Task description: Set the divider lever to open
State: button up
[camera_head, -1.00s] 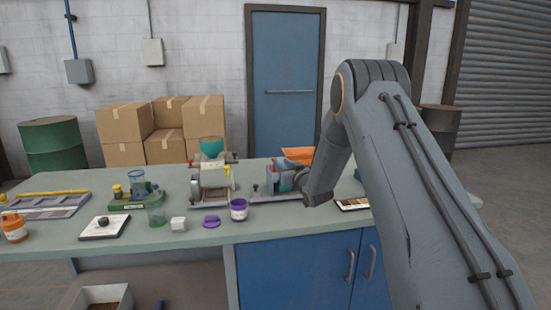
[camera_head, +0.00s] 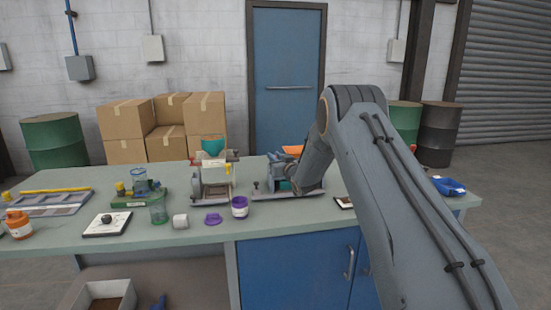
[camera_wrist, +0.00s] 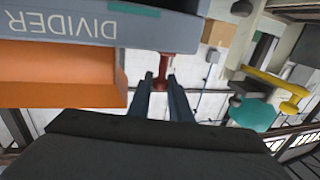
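The divider (camera_wrist: 90,28) fills the upper left of the wrist view, a grey body with its DIVIDER label upside down and an orange tray (camera_wrist: 60,75) under it. A dark red lever (camera_wrist: 161,72) with a flared end sticks out beside the grey body. My gripper (camera_wrist: 161,82) is open, with one finger on each side of the lever's stem; contact is not clear. In the head view the divider's base (camera_head: 290,194) stands on the bench, and my forearm hides much of it and the fingers.
The sack filler with a teal hopper (camera_head: 213,146) stands left of the divider on the bench. A purple-banded jar (camera_head: 239,207) and purple lid (camera_head: 213,219) lie in front. A green jar (camera_head: 158,210) is farther left, and a blue item (camera_head: 449,186) is at right.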

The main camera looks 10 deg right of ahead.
jog(key=shift+d, duration=0.15)
grip_shut()
jog(key=shift+a+h, duration=0.2)
jog(key=shift+h, duration=0.1)
jog(key=shift+a+m+h+b, duration=0.35)
jog(key=shift+m+h+b, duration=0.45)
jog(key=shift+h+b, duration=0.1)
jog(key=m+h+b, duration=0.1)
jog(key=h, duration=0.1)
jog(key=a+m+h+b, duration=0.1)
jog(key=h, duration=0.1)
jog(key=shift+w+a+f+m+b, duration=0.1)
jog(key=shift+w+a+m+b, duration=0.1)
jog(key=shift+m+b, duration=0.15)
jog(key=m+h+b, duration=0.1)
jog(key=h, duration=0.1)
jog(key=m+g+h+b, duration=0.1)
jog(key=m+h, duration=0.1)
jog(key=w+a+m+g+h+b, duration=0.1)
jog(key=h, duration=0.2)
jog(key=shift+m, duration=0.35)
jog(key=shift+g, duration=0.3)
jog(key=shift+r, duration=0.2)
